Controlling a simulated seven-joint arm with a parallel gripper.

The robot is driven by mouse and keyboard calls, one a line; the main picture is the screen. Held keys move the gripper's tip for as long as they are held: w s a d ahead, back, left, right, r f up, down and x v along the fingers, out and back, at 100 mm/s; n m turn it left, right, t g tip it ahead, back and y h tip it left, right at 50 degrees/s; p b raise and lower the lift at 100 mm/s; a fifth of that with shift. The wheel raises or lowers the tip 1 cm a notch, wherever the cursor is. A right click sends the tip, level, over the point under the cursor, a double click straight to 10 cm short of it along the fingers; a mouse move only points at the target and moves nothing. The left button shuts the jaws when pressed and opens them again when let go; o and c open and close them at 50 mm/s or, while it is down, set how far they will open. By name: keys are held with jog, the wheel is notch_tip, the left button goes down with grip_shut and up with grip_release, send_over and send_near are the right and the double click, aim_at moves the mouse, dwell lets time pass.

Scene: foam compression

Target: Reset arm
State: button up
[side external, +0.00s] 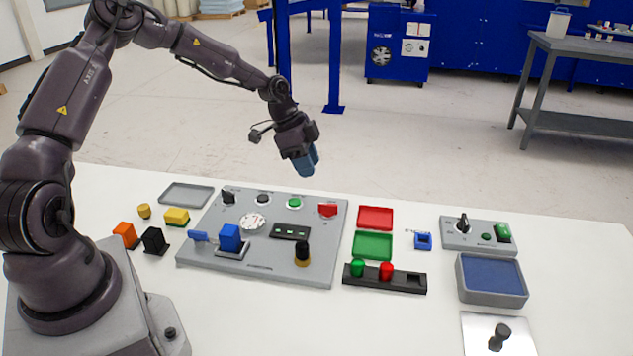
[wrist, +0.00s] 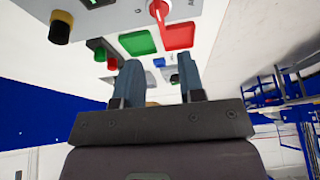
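My gripper (side external: 306,162) hangs in the air above the back right part of the grey control panel (side external: 205,250), pointing down, in the side external view. It touches nothing on the table there. In the wrist view my gripper (wrist: 160,68) shows two blue-grey fingers standing apart with nothing held between them. The arm reaches from its base at the left, up and over to the right.
The panel carries a blue block (side external: 230,237), a red switch (side external: 327,209) and knobs. Right of it are a red tray (side external: 375,217), a green tray (side external: 372,245), a black holder (side external: 398,286) and a blue-filled grey box (side external: 491,278). Small coloured blocks lie left.

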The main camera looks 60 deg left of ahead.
jog(key=shift+v, duration=0.85)
jog(key=s+d+r+n+t+y, duration=0.1)
jog(key=s+d+r+n, duration=0.3)
jog(key=s+d+r, duration=0.3)
jog(key=s+d+r+n+t+y, duration=0.1)
jog(key=s+d+r+n, duration=0.4)
jog(key=s+r, duration=0.8)
jog(key=s+d+y, duration=0.1)
jog(key=s+d, duration=0.1)
jog(key=s, duration=0.4)
jog(key=shift+d+t, duration=0.25)
jog(key=shift+t, duration=0.05)
jog(key=shift+s+r, duration=0.1)
